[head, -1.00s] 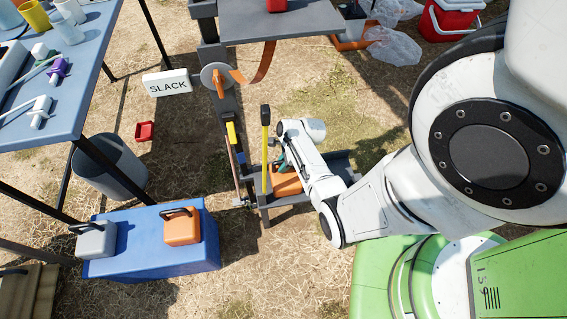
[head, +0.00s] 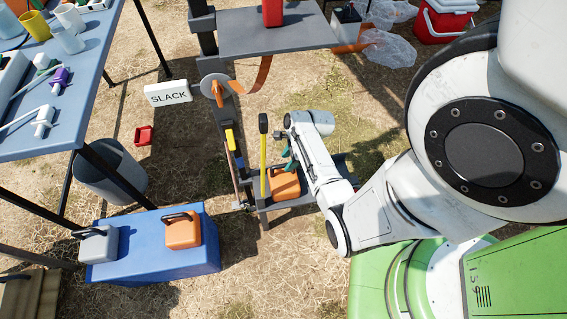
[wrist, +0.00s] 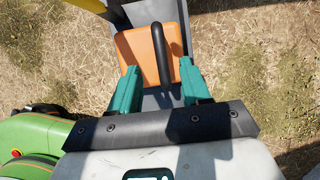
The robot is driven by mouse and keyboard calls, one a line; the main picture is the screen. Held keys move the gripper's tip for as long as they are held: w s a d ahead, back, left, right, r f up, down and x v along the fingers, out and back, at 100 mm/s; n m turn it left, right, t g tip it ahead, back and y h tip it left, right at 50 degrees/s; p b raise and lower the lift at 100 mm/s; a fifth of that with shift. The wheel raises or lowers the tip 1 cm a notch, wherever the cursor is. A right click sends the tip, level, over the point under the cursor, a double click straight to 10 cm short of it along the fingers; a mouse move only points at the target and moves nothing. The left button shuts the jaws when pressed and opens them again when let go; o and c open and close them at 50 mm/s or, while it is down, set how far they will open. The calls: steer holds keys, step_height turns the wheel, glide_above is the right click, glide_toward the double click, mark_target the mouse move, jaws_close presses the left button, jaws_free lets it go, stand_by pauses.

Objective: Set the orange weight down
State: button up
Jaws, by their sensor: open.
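An orange weight (head: 284,186) with a black handle rests in a grey tray (head: 309,200) low at the middle of the head view. The same weight fills the top middle of the wrist view (wrist: 136,48), its handle (wrist: 162,55) upright in the picture. My gripper (wrist: 160,72) has its two green fingers spread, one to each side of the handle in that view, with gaps to both. In the head view my gripper (head: 291,153) is just above the weight, partly hidden by my arm. A second orange weight (head: 182,233) sits on a blue box.
The blue box (head: 150,263) also bears a grey weight (head: 97,246). A yellow-handled hammer (head: 263,155) stands close left of the tray's weight. A grey shelf (head: 275,38) is above, beside a reel (head: 216,88) and a SLACK sign (head: 168,92).

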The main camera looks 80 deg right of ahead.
steer(key=p+v, duration=0.1)
steer(key=v, duration=0.4)
